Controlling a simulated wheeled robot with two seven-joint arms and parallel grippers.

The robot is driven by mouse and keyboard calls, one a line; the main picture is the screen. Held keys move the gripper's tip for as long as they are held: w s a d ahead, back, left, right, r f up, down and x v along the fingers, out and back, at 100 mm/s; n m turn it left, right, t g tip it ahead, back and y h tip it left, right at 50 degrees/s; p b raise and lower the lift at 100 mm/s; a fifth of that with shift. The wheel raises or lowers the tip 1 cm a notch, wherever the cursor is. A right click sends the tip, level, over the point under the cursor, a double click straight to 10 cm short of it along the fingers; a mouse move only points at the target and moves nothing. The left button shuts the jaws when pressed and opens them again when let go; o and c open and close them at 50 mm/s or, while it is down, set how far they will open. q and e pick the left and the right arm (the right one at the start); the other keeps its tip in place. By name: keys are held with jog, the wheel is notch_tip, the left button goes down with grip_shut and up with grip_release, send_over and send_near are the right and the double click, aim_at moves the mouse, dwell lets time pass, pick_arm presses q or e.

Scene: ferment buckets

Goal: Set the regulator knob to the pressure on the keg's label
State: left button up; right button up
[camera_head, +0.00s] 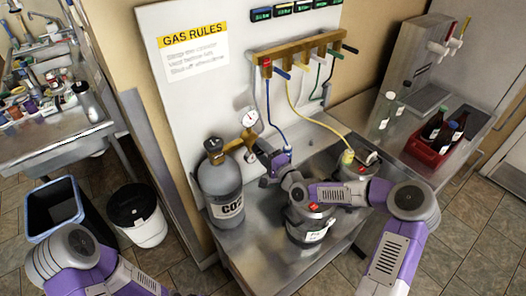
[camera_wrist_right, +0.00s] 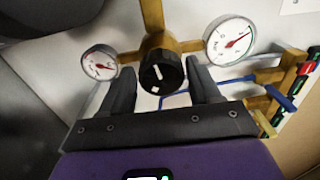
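The black regulator knob (camera_wrist_right: 162,72) with a white mark sits on the brass regulator (camera_head: 238,142), between a small left gauge (camera_wrist_right: 99,63) and a larger right gauge (camera_wrist_right: 229,40) with a red needle tip. The regulator is on the grey CO2 cylinder (camera_head: 220,185). My right gripper (camera_wrist_right: 163,86) is open, one finger either side of the knob; I cannot tell whether they touch it. In the head view it (camera_head: 261,155) is at the regulator. A keg (camera_head: 304,218) has a white label (camera_head: 316,236), too small to read. My left gripper is out of view.
A second keg (camera_head: 352,172) stands behind my right forearm. A brass manifold (camera_head: 300,52) with hoses hangs on the white board. A red crate (camera_head: 437,140) of bottles is at the right. Bins (camera_head: 138,213) stand on the floor at left.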

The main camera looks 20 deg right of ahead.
jog(key=shift+o, duration=0.9)
jog(key=v, duration=0.7)
jog(key=shift+s, duration=0.25)
jog(key=shift+d, duration=0.15)
